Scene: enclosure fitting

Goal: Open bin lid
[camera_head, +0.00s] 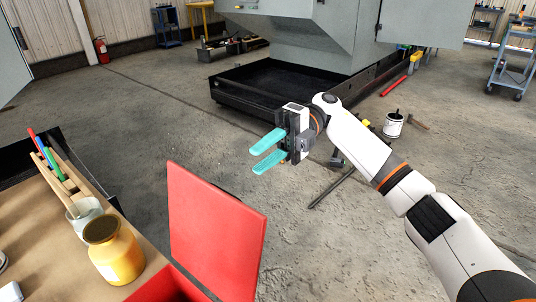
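The red bin (165,288) is at the bottom edge, beside the workbench, and only its upper part shows. Its red lid (215,238) stands raised, roughly upright, to the right of the opening. My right gripper (257,159) has two teal fingers spread apart with nothing between them. It is in the air above and to the right of the lid's top edge, apart from it in the picture. My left gripper is out of view.
A workbench (50,240) at the left holds a yellow jar (113,252), a glass jar (86,217) and a wooden rack (62,178) with coloured markers. A large grey machine (300,40) stands behind. A paint can (393,125) and a dark bar (332,187) are on the floor.

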